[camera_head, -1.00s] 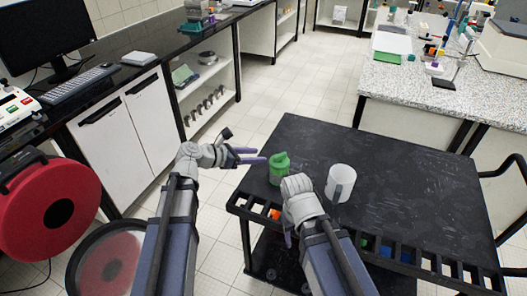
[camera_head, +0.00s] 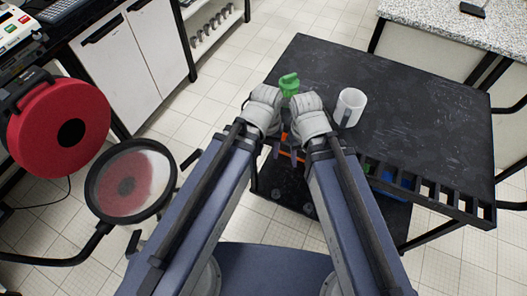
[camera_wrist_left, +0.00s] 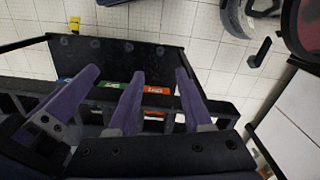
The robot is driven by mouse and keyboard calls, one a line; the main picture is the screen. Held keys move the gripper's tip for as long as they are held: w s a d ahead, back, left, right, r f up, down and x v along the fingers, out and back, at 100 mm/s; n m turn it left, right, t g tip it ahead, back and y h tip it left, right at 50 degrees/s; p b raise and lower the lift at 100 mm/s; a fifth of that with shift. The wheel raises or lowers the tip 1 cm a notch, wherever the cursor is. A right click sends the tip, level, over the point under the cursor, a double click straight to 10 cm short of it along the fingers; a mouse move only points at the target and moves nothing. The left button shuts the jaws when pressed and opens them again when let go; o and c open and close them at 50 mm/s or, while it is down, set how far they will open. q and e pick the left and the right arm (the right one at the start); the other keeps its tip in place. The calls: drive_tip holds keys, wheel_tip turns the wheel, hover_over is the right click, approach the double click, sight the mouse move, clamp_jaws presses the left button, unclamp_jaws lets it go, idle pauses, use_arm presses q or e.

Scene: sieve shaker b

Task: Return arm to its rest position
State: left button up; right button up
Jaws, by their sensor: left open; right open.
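My left gripper (camera_head: 268,152) is at the front edge of the black cart, its fingers pointing down and mostly hidden by my wrist. In the left wrist view its purple fingers (camera_wrist_left: 130,88) are spread apart with nothing between them. My right gripper (camera_head: 295,153) is close beside it, also pointing down; its fingers are largely hidden. Both arms reach forward side by side. A green bottle (camera_head: 289,83) stands on the cart just beyond my wrists, partly hidden.
The cart top (camera_head: 420,120) is clear to the right, with a slotted rack (camera_head: 430,190) along its front. A red wheel-like disc (camera_head: 60,128) and a round sieve (camera_head: 131,181) stand at left. Orange and green labelled items (camera_wrist_left: 155,90) show below the left fingers.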

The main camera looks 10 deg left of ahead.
use_arm(q)
drive_tip(key=s+a+m+y, duration=0.1)
drive_tip(key=m, duration=0.1)
drive_tip(key=shift+s+m+y, duration=0.15)
drive_tip(key=shift+m+y, duration=0.15)
wheel_tip(320, 180, up, 5)
drive_tip(key=p, duration=0.4)
drive_tip(key=shift+p, duration=0.4)
